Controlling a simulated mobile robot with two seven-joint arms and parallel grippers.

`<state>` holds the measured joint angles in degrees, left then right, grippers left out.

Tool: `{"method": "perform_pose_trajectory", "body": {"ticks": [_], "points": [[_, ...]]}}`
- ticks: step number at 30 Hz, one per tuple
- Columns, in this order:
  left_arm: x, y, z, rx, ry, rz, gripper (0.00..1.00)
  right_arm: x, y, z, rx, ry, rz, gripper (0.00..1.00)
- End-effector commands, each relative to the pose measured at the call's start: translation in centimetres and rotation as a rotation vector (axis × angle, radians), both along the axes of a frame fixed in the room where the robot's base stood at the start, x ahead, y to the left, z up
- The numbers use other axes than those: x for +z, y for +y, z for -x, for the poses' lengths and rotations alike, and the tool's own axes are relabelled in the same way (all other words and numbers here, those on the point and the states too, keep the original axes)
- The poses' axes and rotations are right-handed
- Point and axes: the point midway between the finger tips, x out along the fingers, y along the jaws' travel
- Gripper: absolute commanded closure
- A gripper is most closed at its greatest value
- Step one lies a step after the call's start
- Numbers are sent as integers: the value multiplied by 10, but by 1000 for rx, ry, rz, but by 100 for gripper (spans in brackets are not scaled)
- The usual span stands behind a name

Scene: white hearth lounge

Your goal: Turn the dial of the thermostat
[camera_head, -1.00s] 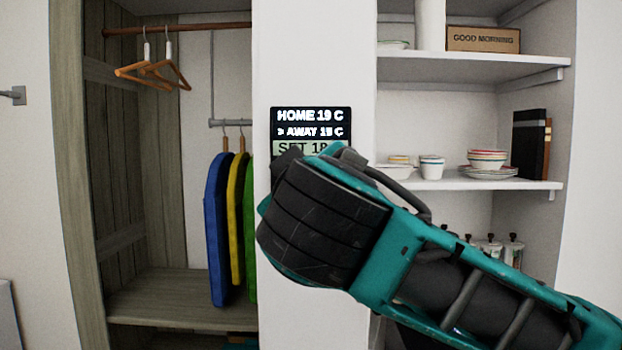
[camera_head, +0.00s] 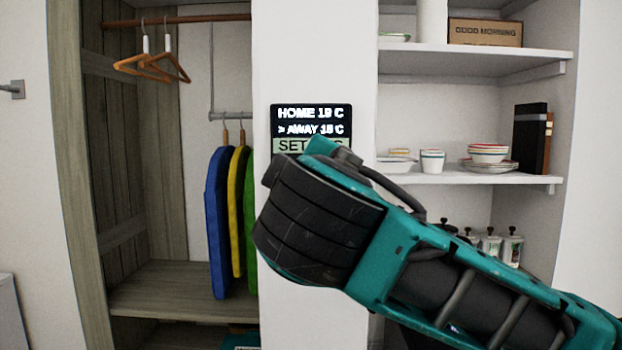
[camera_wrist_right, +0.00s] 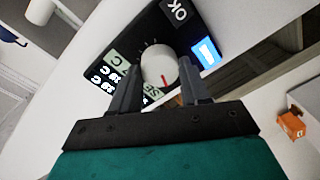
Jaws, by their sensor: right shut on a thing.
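The thermostat (camera_head: 311,121) is a dark panel on the white wall pillar in the head view. Its display reads "HOME 19 C" and "> AWAY 15 C"; the green "SET" line is partly covered by my right arm. In the right wrist view, the thermostat (camera_wrist_right: 175,33) shows a round white dial (camera_wrist_right: 156,64) with a red mark toward the lower right. My right gripper (camera_wrist_right: 157,78) has one finger on each side of the dial and is shut on it. The head view hides the dial and these fingers behind my wrist. My left gripper is not in view.
Left of the pillar is an open wardrobe with hangers (camera_head: 150,66) and blue, yellow and green hanging items (camera_head: 219,225). Right of it, shelves (camera_head: 470,180) hold bowls, plates and jars. An orange object (camera_wrist_right: 290,126) shows at the right of the wrist view.

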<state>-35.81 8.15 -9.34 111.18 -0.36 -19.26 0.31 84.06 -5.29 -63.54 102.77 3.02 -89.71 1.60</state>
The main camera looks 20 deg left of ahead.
Motion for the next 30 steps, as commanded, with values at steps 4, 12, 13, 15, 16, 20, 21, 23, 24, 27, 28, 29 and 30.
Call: {"method": "perform_pose_trajectory", "body": {"ticks": [4, 12, 13, 15, 16, 20, 21, 23, 24, 27, 28, 29, 30], "points": [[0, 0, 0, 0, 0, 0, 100, -1, 0, 0, -1, 3, 1, 85], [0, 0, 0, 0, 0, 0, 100, -1, 0, 0, 0, 2, -1, 29], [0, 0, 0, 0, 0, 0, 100, -1, 0, 0, 0, 2, -1, 29], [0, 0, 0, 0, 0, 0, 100, 0, 0, 0, 0, 1, -1, 29], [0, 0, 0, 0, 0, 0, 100, 0, 0, 0, 0, 1, -1, 29], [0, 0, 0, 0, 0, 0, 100, 0, 0, 1, 0, 1, -2, 29], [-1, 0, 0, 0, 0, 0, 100, 0, -1, 3, 1, 0, -2, 29], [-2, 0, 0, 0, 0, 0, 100, 0, -2, 8, 3, -1, -2, 29], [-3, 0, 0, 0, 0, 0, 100, 0, -3, 12, 3, 0, -2, 29], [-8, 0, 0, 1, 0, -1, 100, -1, -8, 29, 6, -1, -3, 29], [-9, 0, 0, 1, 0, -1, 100, 0, -10, 36, 6, -1, -4, 29], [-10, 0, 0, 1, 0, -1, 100, 0, -12, 43, 6, -1, -4, 29], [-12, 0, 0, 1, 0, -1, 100, 0, -16, 52, 6, -2, -3, 29]]}}
